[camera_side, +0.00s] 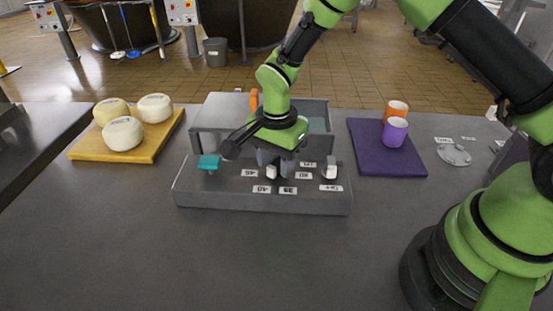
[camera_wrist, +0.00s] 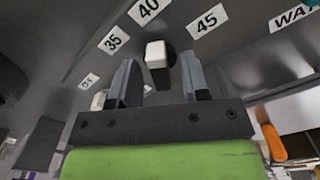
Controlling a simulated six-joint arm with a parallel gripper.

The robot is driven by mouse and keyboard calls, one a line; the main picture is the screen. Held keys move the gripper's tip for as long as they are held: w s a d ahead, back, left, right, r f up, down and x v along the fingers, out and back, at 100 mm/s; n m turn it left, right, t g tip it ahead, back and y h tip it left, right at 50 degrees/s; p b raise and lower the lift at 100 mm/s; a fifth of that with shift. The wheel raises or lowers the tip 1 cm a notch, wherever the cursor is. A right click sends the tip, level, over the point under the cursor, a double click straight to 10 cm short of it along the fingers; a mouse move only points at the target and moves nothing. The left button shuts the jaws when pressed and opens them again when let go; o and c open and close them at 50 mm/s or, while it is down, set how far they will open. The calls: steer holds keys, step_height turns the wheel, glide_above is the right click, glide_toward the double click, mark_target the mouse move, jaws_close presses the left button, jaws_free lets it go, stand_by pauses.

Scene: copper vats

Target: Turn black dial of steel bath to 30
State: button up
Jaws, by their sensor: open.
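The steel bath (camera_side: 205,142) stands mid-table, with a sloped grey control panel (camera_side: 250,200) in front. Its black dial (camera_wrist: 171,52) shows in the wrist view with a white block-like marker (camera_wrist: 155,52) on it. Labels 35, 40 and 45 arc around the dial, with a smaller, blurred label (camera_wrist: 88,81) further left. The marker lies nearest the 40 (camera_wrist: 149,9). My gripper (camera_side: 278,168) is down at the panel with its fingers apart, one on each side of the dial in the wrist view (camera_wrist: 159,60). I cannot tell whether they touch it.
A teal handle (camera_side: 209,162) is left on the panel and another white-topped knob (camera_side: 331,169) is right. An orange handle (camera_side: 254,100) rises behind my gripper. A yellow board (camera_side: 88,152) with cheeses is left; a purple mat (camera_side: 400,165) with two cups is right. The front table is clear.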

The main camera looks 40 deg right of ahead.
jaws_close()
